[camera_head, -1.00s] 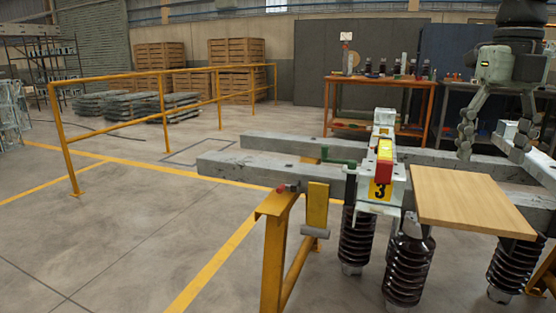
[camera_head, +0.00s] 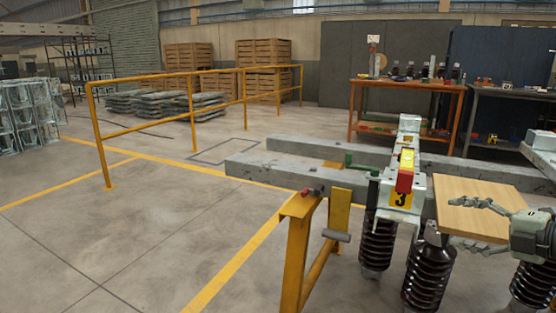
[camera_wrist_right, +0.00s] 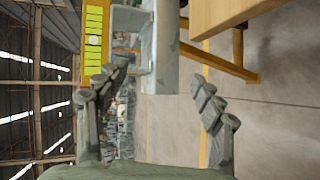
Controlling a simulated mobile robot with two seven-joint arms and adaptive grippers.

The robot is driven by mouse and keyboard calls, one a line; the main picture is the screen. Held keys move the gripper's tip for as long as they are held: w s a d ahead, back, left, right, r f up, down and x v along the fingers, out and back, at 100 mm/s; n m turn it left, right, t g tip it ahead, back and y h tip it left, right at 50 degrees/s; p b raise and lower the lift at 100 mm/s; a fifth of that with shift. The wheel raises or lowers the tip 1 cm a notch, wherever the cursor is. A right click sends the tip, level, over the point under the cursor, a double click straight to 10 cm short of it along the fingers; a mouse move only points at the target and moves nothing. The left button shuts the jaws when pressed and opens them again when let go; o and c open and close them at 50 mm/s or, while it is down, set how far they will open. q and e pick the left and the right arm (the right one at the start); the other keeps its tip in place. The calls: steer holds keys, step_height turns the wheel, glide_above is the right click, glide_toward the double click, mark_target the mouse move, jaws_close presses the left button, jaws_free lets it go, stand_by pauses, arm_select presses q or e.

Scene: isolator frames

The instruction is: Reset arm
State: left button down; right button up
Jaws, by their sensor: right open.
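My right gripper (camera_head: 453,222) comes in from the right edge of the head view, pointing left. Its fingers are spread apart with nothing between them. It appears in front of the wooden board (camera_head: 470,190), and I cannot tell how far above or before it. In the right wrist view the open fingers (camera_wrist_right: 158,84) frame part of a grey metal frame (camera_wrist_right: 163,45). The isolator frame marked 3 (camera_head: 402,196), with a red and yellow block (camera_head: 405,172) and green handle (camera_head: 362,166), stands left of the gripper. My left gripper is not in view.
Dark ribbed insulators (camera_head: 428,275) hang below the frame. Concrete beams (camera_head: 285,172) and a yellow stand (camera_head: 296,260) lie to the left. A yellow railing (camera_head: 170,75) and an orange workbench (camera_head: 400,85) stand behind.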

steer(key=s+d+f+m+g+h+p, duration=0.1)
steer(key=s+f+m+h, duration=0.45)
steer(key=f+m, duration=0.5)
steer(key=s+d+f+m+g+h+p, duration=0.1)
steer(key=s+f+m+h, duration=0.5)
steer(key=f, duration=0.7)
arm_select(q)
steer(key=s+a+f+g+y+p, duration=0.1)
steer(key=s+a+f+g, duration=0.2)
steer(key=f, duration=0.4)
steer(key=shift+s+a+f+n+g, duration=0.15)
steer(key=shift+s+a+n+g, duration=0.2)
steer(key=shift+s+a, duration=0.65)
arm_select(e)
steer(key=s+a+f+m+g+y, duration=0.1)
steer(key=s+a+f+m+g, duration=0.1)
steer(key=s+a+f+g, duration=0.2)
steer(key=s+a+f+m+g+y, duration=0.2)
steer(key=s+a+f, duration=0.6)
steer(key=s+a, duration=0.4)
steer(key=shift+s+a+f+m+g, duration=0.15)
steer(key=shift+s+a+m+g, duration=0.25)
steer(key=shift+a+m+g, duration=0.4)
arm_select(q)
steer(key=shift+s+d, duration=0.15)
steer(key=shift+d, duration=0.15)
arm_select(e)
steer(key=shift+d, duration=0.2)
